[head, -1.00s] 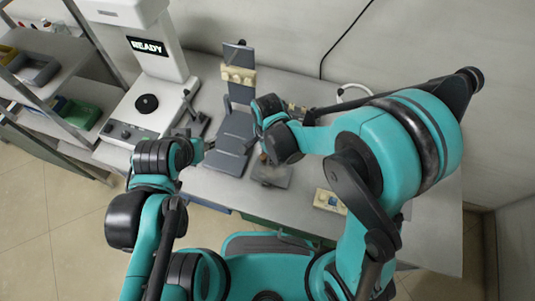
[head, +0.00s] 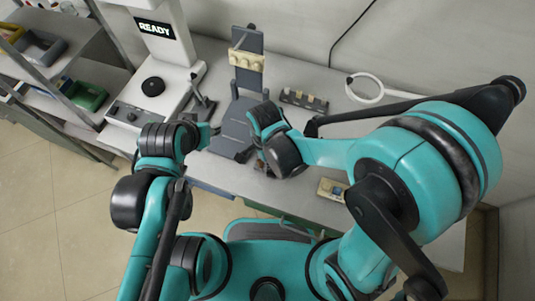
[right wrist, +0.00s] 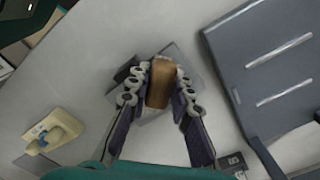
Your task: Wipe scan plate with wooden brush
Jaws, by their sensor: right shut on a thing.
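The brown wooden brush (right wrist: 160,84) stands between the fingers of my right gripper (right wrist: 160,92), which is shut on it. A small grey plate or holder (right wrist: 183,57) shows under and behind the brush. In the head view my right gripper (head: 257,160) hides most of the brush. A white machine (head: 130,115) with a READY display stands at the left. A round black disc (head: 153,86) on its base could be the scan plate; I cannot tell for sure. My left gripper (head: 214,131) is empty beside the machine's front right; its finger opening is unclear.
A dark grey stand (head: 236,128) with a cream knobbed bar (head: 246,60) stands between machine and right gripper. A small knobbed rack (head: 303,99) and white ring (head: 366,88) lie behind. A cream block (head: 331,190) sits near the front edge. Shelves (head: 70,65) are at the left.

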